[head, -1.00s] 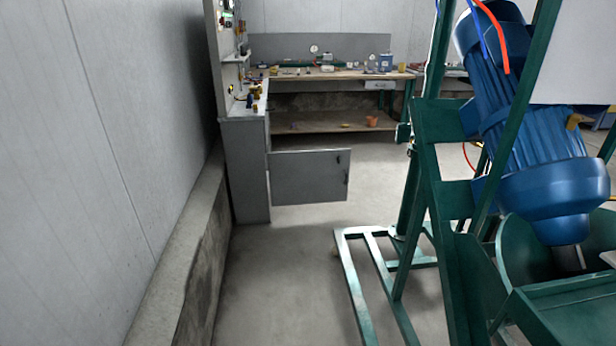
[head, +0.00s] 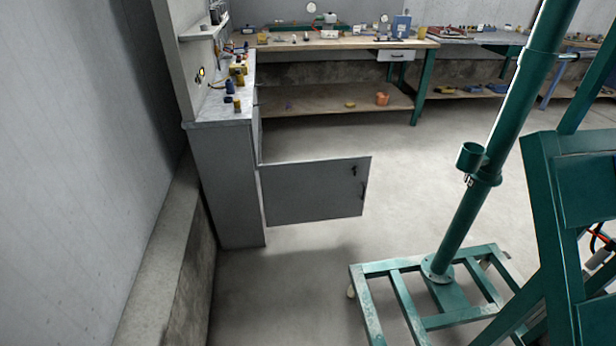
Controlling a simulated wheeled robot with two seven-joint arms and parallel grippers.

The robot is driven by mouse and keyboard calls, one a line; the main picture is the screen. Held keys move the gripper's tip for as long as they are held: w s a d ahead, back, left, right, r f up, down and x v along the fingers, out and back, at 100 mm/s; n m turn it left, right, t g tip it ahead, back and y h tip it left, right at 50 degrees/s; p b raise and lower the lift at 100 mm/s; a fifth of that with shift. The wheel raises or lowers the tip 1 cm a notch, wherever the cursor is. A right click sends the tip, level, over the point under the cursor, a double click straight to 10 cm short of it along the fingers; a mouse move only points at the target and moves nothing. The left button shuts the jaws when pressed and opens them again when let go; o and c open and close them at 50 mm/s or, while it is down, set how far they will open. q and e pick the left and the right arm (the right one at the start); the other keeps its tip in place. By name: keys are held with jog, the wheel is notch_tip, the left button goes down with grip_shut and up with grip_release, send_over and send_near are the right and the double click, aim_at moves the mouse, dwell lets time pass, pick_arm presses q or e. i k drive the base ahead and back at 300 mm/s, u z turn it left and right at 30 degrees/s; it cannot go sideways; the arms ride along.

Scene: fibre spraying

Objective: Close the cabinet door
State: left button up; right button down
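The grey cabinet (head: 226,185) stands against the left wall in the head view, with small items on its top. Its grey door (head: 315,192) stands open, sticking out to the right from the cabinet. A dark handle (head: 363,190) and a lock (head: 353,170) show near the door's free right edge. The inside of the cabinet is hidden from this side. Neither of my grippers shows in the head view.
A green wheeled stand (head: 430,297) with a tall post is at the right, its base near the door. A green frame (head: 575,220) fills the right edge. A workbench (head: 335,104) stands at the back. A low concrete ledge (head: 170,265) runs along the left wall. Floor before the door is clear.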

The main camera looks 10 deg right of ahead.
aim_at(323, 190)
jog(key=z, duration=0.05)
jog(key=i, duration=2.55)
jog(key=z, duration=0.6)
